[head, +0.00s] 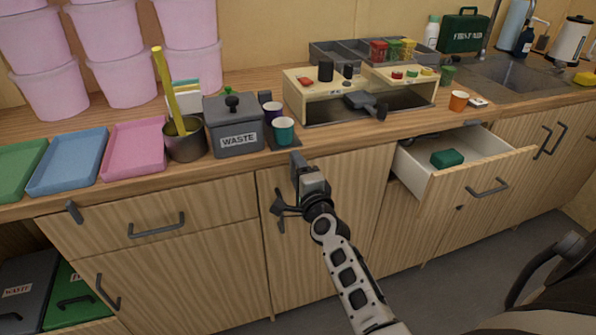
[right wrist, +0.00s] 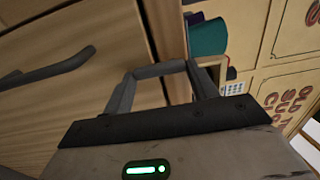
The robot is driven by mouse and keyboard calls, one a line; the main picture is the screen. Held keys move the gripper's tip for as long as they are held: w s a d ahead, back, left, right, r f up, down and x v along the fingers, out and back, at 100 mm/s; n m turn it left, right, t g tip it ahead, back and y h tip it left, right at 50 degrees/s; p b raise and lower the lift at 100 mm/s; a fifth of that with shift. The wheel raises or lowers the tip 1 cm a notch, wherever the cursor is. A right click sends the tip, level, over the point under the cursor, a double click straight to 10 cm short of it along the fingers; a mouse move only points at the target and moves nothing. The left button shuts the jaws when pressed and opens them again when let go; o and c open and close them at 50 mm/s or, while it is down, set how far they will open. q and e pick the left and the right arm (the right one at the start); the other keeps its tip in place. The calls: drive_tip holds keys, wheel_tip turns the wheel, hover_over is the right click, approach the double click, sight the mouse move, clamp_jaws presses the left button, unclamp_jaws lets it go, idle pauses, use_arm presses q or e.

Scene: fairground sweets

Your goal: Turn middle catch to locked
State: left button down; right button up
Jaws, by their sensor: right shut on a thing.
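My right gripper (head: 298,165) is at the top of the middle cabinet door (head: 335,225), just below the counter edge and the teal cup. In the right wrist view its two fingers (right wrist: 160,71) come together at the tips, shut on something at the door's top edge. The middle catch is hidden by the fingers, so I cannot tell which way it is turned. A similar dark catch (head: 73,211) shows at the top of the left drawer front. My left gripper is not in view.
A door handle (head: 281,222) is close beside my right wrist. An open drawer (head: 426,176) with a green block (head: 447,158) juts out to the right. The teal cup (head: 283,132) and grey waste bin (head: 235,132) stand near the counter edge above.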

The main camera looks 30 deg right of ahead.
idle(0.3)
drive_tip(key=o, duration=1)
drive_tip(key=p+v, duration=0.2)
drive_tip(key=v, duration=1.4)
drive_tip(key=shift+d, duration=0.1)
drive_tip(key=s+a+f+n+g+y, duration=0.3)
drive_tip(key=s+a+f+n, duration=0.2)
drive_tip(key=n, duration=0.6)
drive_tip(key=s+a+f+n+g+y, duration=0.4)
drive_tip(key=a+f+n, duration=0.3)
drive_tip(key=a+n, duration=0.2)
drive_tip(key=s+n, duration=0.1)
drive_tip(key=n, duration=0.1)
drive_tip(key=shift+n, duration=0.3)
drive_tip(key=shift+s+a+f+n, duration=0.2)
drive_tip(key=shift+s+a+n, duration=0.05)
drive_tip(key=shift+s+n, duration=0.2)
drive_tip(key=shift+c, duration=0.3)
